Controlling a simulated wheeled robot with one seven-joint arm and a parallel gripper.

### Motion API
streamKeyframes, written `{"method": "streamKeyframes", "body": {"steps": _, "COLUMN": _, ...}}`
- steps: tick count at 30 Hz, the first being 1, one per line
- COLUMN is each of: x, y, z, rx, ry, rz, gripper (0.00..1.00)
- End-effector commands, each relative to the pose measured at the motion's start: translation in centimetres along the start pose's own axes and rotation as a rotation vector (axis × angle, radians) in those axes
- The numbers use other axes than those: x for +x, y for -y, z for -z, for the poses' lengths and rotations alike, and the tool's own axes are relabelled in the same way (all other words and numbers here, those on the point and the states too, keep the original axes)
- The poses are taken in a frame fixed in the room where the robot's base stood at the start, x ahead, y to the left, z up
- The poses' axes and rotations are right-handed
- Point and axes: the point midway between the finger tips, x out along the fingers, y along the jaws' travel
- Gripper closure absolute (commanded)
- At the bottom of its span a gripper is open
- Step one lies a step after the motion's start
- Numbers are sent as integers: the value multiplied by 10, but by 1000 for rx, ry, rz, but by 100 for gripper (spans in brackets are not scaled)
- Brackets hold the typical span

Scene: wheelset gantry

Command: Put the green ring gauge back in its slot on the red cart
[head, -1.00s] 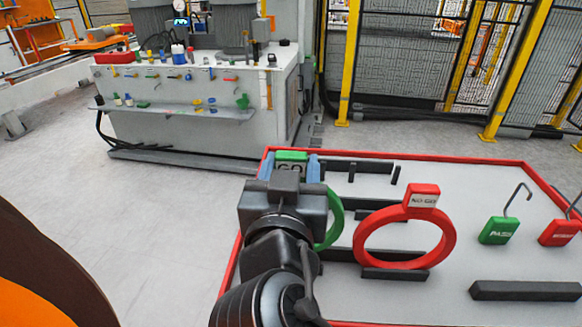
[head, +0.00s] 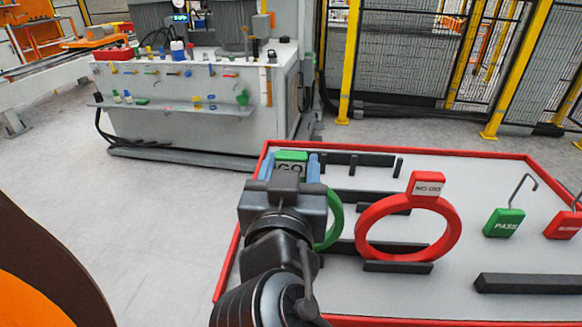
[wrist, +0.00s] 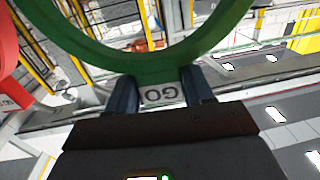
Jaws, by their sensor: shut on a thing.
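My gripper (head: 291,168) is shut on the tab of the green ring gauge (head: 336,220), marked GO. In the head view the ring is mostly hidden behind my wrist, over the left part of the red cart (head: 234,262). In the wrist view the fingers (wrist: 162,92) grip the GO tab from both sides, and the green ring (wrist: 160,62) extends beyond them. The slot for the green ring cannot be made out behind my arm. The red NO-GO ring gauge (head: 449,240) stands in a dark holder (head: 398,267) to the right.
Dark rails stand on the cart's pale top, including a long bar (head: 528,284) at the front right. A green PASS tag (head: 504,222) and a red tag (head: 563,225) with hooks are at the right. A white machine cabinet (head: 200,135) stands behind on the left.

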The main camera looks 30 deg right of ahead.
Motion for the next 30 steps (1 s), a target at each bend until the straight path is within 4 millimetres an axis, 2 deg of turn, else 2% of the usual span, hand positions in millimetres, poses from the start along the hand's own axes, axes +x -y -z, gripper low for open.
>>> {"method": "streamKeyframes", "body": {"steps": 24, "x": 0, "y": 0, "z": -19, "rx": 0, "ry": -1, "rz": 0, "gripper": 83}}
{"method": "streamKeyframes", "body": {"steps": 25, "x": 0, "y": 0, "z": -19, "rx": 0, "ry": -1, "rz": 0, "gripper": 48}}
{"method": "streamKeyframes", "body": {"steps": 30, "x": 0, "y": 0, "z": -18, "rx": 0, "ry": -1, "rz": 0, "gripper": 31}}
